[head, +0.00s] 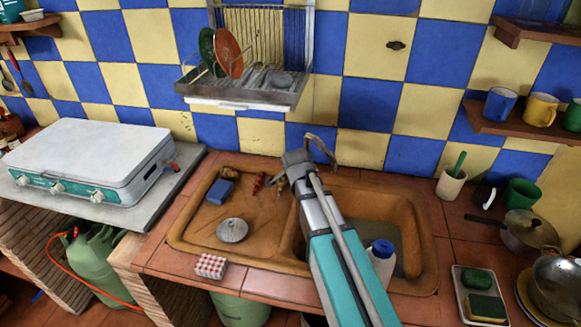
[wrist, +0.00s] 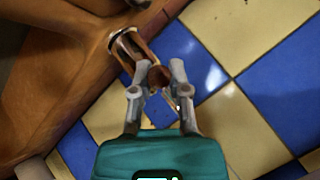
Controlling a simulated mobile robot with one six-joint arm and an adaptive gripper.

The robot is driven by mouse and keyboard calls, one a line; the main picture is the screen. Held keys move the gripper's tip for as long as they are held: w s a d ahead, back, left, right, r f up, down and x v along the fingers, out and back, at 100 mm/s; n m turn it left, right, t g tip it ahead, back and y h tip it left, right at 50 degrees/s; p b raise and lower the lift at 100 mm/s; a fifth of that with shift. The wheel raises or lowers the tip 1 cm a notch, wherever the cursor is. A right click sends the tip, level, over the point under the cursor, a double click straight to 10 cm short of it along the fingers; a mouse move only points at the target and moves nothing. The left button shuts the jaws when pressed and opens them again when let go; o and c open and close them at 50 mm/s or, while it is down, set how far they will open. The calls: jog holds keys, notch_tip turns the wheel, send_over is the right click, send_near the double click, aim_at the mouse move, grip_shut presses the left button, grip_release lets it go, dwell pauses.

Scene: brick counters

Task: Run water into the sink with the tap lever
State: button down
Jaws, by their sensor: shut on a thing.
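The brown sink (head: 425,215) is set in the tiled counter, with a drainboard on the left and a deeper basin on the right. The tap (head: 325,147) stands at its back edge, partly hidden by my arm. In the wrist view the tap (wrist: 127,43) shows as a metal-rimmed piece beside the brown sink. My gripper (wrist: 163,70) is at the tap, its fingers shut on a small brown rounded part, which I take as the tap lever (wrist: 158,79). In the head view my gripper (head: 297,160) reaches the back of the sink. I cannot make out running water.
A white bottle with a blue cap (head: 382,258) stands in the right basin, close to my arm. A blue sponge (head: 220,191) and a round metal piece (head: 232,230) lie on the drainboard. A dish rack (head: 250,95) hangs above. A pan (head: 525,230) and soap tray (head: 480,296) are at right.

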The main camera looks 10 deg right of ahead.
jog(key=shift+s+f, duration=0.1)
jog(key=c, duration=0.6)
grip_release()
